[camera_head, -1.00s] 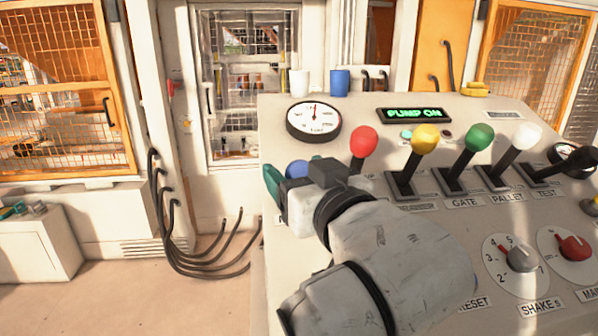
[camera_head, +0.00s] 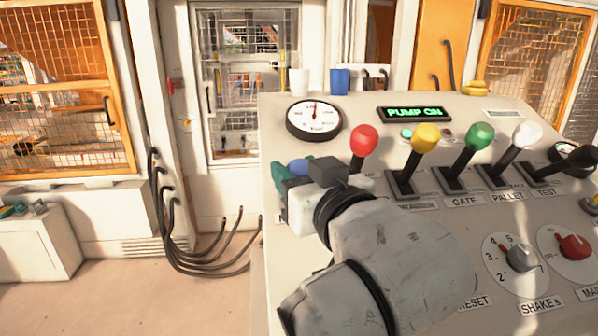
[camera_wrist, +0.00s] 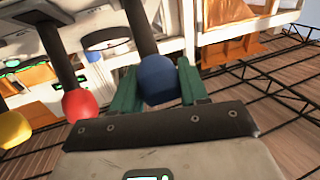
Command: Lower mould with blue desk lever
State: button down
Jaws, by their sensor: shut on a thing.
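The blue desk lever has a round blue knob (camera_wrist: 160,80) on a dark shaft. In the wrist view the knob sits between the two green fingers of my gripper (camera_wrist: 156,88), which is shut on it. My wrist hides the lever's base and slot. A grey press with yellow posts stands behind a mesh door (camera_head: 245,80) at the back; the mould cannot be made out clearly.
Close to the right of my gripper is the red lever (camera_head: 364,139), then yellow (camera_head: 424,138), green (camera_head: 480,134), white (camera_head: 527,134) and black levers. A gauge (camera_head: 314,118) and a lit "PUMP ON" display (camera_head: 414,113) lie behind.

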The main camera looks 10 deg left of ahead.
jog(key=p, duration=0.1)
jog(key=r+p, duration=0.1)
jog(key=shift+w+a+r+p, duration=0.1)
jog(key=shift+w+p, duration=0.15)
jog(key=shift+p, duration=0.15)
jog(key=shift+w+a+r+g+h+p, duration=0.1)
jog(key=shift+w+r+g+h+p, duration=0.35)
jog(key=shift+p, duration=0.6)
jog(key=shift+w+a+r+p, duration=0.1)
jog(key=shift+w+p, duration=0.1)
jog(key=shift+p, duration=0.3)
jog(key=shift+w+a+r+p, duration=0.15)
jog(key=shift+w+r+p, duration=0.1)
jog(key=shift+w, duration=0.4)
jog(key=shift+w+a+r+p, duration=0.15)
jog(key=shift+w+p, duration=0.1)
jog(key=shift+w, duration=0.35)
jog(key=c, duration=0.6)
grip_release()
